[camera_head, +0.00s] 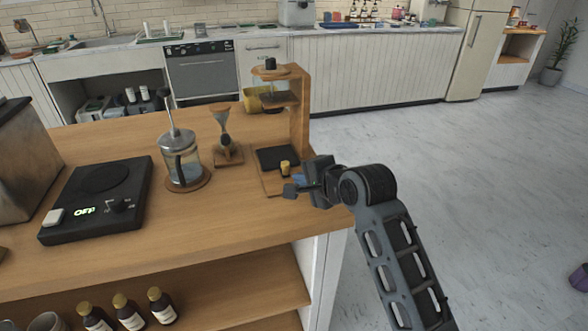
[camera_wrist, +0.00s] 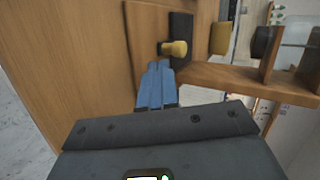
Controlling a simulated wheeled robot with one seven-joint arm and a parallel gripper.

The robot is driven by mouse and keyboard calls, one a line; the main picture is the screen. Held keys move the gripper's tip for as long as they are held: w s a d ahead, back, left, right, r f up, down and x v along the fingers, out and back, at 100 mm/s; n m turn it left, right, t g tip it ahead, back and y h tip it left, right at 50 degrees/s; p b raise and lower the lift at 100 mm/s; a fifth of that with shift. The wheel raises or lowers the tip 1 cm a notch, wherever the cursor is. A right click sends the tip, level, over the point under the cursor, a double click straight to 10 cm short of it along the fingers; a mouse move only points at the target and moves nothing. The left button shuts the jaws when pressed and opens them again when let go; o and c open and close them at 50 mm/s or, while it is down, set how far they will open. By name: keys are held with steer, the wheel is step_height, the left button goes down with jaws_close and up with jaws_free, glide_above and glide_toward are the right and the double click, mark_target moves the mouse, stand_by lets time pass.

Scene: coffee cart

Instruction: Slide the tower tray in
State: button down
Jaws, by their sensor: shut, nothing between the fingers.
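The wooden tower (camera_head: 301,115) stands on the cart top near its right end. Its black tray (camera_head: 277,156) lies low at the base and has a small brass knob (camera_head: 286,167) on its near side. In the wrist view the knob (camera_wrist: 174,48) sticks out from the dark tray (camera_wrist: 181,24). My gripper (camera_head: 299,182) is at the near right of the knob. Its blue fingers (camera_wrist: 156,78) are shut, empty and point at the knob, with tips very close to it. I cannot tell whether they touch it. How far the tray stands out is unclear.
Left of the tower are a small wooden stand with a funnel (camera_head: 222,125), a glass press (camera_head: 184,160) and a black scale (camera_head: 97,196) reading OFF. Open floor (camera_head: 440,160) is to the right of the cart.

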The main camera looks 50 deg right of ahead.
mark_target(288, 169)
steer(key=shift+w+d+r, duration=0.1)
steer(key=shift+w+d, duration=0.25)
steer(key=shift+w, duration=0.5)
steer(key=shift+w+d, duration=0.3)
steer(key=shift+w, duration=0.55)
steer(key=shift+w+d+r+p, duration=0.1)
steer(key=shift+w+d+p, duration=0.1)
steer(key=shift+w+d, duration=0.55)
steer(key=shift+w+d+r+p, duration=0.15)
steer(key=shift+w+d, duration=0.25)
steer(key=shift+w, duration=0.5)
steer(key=shift+f, duration=0.1)
steer(key=shift+s, duration=0.1)
